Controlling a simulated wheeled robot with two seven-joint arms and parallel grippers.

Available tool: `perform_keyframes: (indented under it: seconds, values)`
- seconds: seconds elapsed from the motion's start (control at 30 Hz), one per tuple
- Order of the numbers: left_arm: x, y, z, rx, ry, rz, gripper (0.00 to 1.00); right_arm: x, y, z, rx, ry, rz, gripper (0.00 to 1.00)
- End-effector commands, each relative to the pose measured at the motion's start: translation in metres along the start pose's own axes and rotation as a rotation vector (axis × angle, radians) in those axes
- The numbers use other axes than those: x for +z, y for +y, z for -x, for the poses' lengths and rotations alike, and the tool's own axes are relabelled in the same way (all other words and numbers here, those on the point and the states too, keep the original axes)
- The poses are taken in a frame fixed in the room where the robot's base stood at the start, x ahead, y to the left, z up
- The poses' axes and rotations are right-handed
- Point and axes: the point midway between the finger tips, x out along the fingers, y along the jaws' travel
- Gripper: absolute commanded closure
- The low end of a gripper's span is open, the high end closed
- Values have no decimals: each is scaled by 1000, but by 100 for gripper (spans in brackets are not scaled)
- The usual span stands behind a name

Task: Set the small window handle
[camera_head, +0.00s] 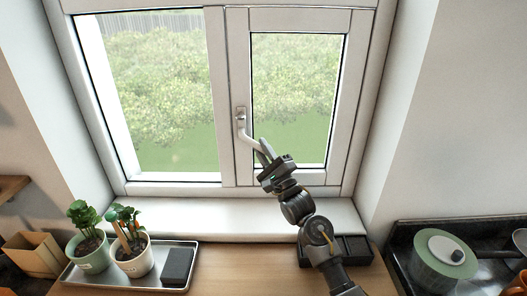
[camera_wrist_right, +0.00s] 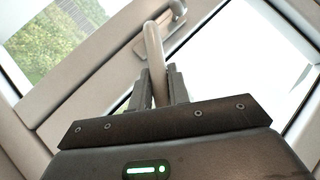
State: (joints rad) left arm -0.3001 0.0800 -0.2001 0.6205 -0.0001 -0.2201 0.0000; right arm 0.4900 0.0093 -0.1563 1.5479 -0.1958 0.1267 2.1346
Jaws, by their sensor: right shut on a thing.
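The white window handle (camera_head: 246,135) is mounted on the frame between the two panes. In the head view its lever slants down and to the right from its base plate. My right gripper (camera_head: 265,153) is at the lever's lower end, shut on it. In the right wrist view the handle (camera_wrist_right: 153,45) runs between the two dark fingers of the right gripper (camera_wrist_right: 160,88), with one finger on each side. The small window sash (camera_head: 297,179) on the right looks closed. My left gripper is not in view.
A white sill (camera_head: 220,215) runs below the window. A metal tray (camera_head: 190,262) with two potted plants and a dark block stands at the left. A dark tray (camera_head: 355,249) lies behind my right arm. A green-and-white round pot (camera_head: 440,262) stands on the hob at the right.

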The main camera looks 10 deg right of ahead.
Motion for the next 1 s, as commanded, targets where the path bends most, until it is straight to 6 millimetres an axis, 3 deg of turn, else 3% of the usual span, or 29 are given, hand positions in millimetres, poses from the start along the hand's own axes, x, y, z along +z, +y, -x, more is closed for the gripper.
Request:
perform_keyframes:
  seconds: [0.23, 0.27, 0.4, 0.77, 0.93, 1.0]
  values:
    - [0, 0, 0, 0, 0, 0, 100, 0, 0, 0, 2, -1, 0, 100]
    - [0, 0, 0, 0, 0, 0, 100, 0, 0, 0, 2, -1, 0, 78]
    - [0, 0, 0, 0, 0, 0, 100, 0, 0, 0, 1, 0, 0, 60]
    - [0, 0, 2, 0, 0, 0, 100, 0, -1, 5, 1, 0, 1, 60]
    - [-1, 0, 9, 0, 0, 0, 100, 0, 0, 30, 4, 2, 0, 60]
    - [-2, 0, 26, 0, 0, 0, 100, 5, -13, 41, 4, 2, 1, 60]
